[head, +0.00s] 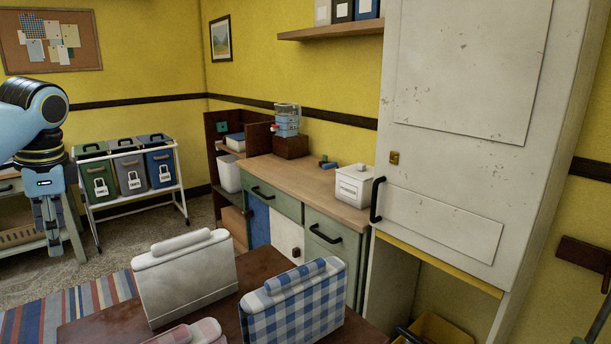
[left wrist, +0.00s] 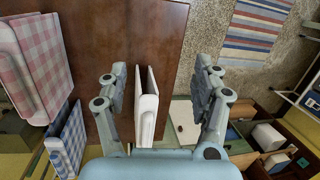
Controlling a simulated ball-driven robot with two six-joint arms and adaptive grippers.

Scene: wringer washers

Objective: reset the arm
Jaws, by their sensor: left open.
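My left arm comes in at the left of the head view, with the left gripper (head: 50,215) hanging fingers down. In the left wrist view its two fingers (left wrist: 162,85) are wide apart and hold nothing. A white slab-like piece with a roll along its top (head: 186,280) stands on the brown table. In the left wrist view this white piece (left wrist: 147,110) appears between the fingers, but the head view shows the gripper apart from it, to its left. My right gripper is not in view.
A blue checked piece (head: 292,308) and a pink one (head: 190,333) are also on the brown table (head: 90,331). A cart of lidded bins (head: 130,172) stands behind my left gripper. A counter (head: 300,185) with a white canister (head: 353,186) and a tall white cabinet (head: 470,110) are right.

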